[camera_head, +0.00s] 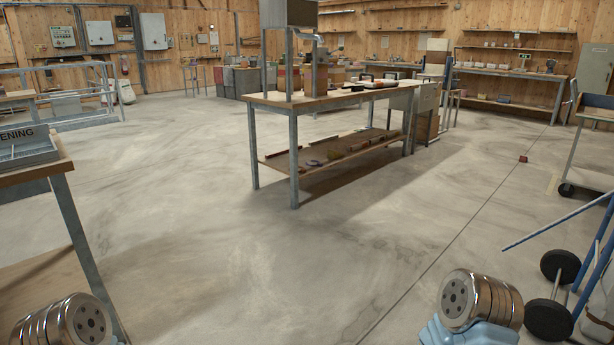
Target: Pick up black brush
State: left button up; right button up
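I cannot make out a black brush for certain. Small dark items (366,83) lie on the top of the middle workbench (300,103), too small to identify. More small items (335,154) lie on its lower shelf, one of them dark and round (313,163). Parts of my two arms show at the bottom left and bottom right. Neither gripper is in view.
Open concrete floor (210,225) lies before the workbench. A wood-topped table (35,172) with a labelled tray (28,150) stands at the left edge. A wheeled frame (590,270) is at the right, and a small reddish object (523,159) lies on the floor.

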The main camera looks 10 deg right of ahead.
aim_at(357, 87)
jog(key=i+z, duration=0.3)
jog(key=i, duration=2.75)
jog(key=i+z, duration=0.15)
jog(key=i, duration=0.35)
jog(key=i+j+z, duration=0.1)
jog(key=i, duration=0.45)
jog(key=i+j+z, duration=0.15)
jog(key=i, duration=0.35)
jog(key=j+u, duration=0.1)
jog(key=u, duration=0.65)
jog(key=i+l+u, duration=0.1)
jog(key=l+u, duration=0.3)
jog(key=i+l+u, duration=0.1)
jog(key=l+u, duration=0.15)
jog(key=u, duration=0.15)
jog(key=l+u, duration=0.7)
jog(key=u, duration=0.15)
